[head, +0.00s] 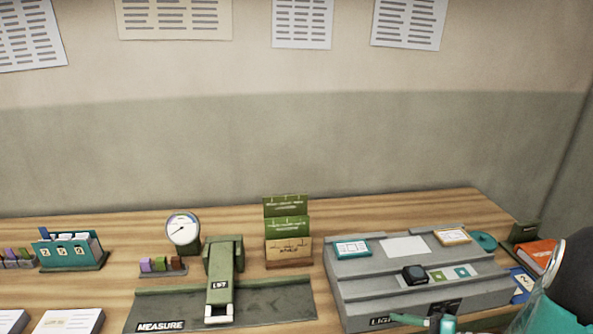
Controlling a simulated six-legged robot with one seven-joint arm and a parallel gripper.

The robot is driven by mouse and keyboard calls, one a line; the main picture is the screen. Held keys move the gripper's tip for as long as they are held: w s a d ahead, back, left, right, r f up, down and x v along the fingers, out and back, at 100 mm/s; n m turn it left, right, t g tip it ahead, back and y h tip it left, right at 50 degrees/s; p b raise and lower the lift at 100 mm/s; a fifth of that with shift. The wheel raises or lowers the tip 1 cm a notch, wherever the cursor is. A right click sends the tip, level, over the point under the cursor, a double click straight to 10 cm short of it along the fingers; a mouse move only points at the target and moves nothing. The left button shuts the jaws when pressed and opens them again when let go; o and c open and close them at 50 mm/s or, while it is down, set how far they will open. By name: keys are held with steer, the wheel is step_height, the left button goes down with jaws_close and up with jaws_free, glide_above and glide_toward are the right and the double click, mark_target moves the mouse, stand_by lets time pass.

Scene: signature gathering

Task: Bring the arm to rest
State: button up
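Part of my arm, a dark rounded link with a pale teal section, shows at the lower right edge. My gripper (436,320) seems to be the teal and dark piece at the bottom edge, in front of the grey stepped station (370,297) with a partly covered label. It is cut off by the frame, so I cannot tell whether its fingers are open or shut. No held object can be made out.
A green press stands on the "MEASURE" board (270,303). A round gauge (183,230), a green card holder (287,225) and a teal file box (72,250) stand behind. A dark block (415,275) and cards sit on the grey station. An orange book (536,254) lies right.

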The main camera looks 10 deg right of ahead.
steer(key=s+a+r+n+g+h, duration=0.45)
steer(key=a+n+g, duration=0.3)
steer(key=a, duration=0.25)
steer(key=s+r+n+t+h, duration=0.3)
steer(key=r+n+h, duration=0.3)
steer(key=r, duration=0.4)
steer(key=shift+s+a+r+t+h, duration=0.2)
steer(key=shift+s+a+t+h, duration=0.1)
steer(key=shift+a+t+h, duration=0.25)
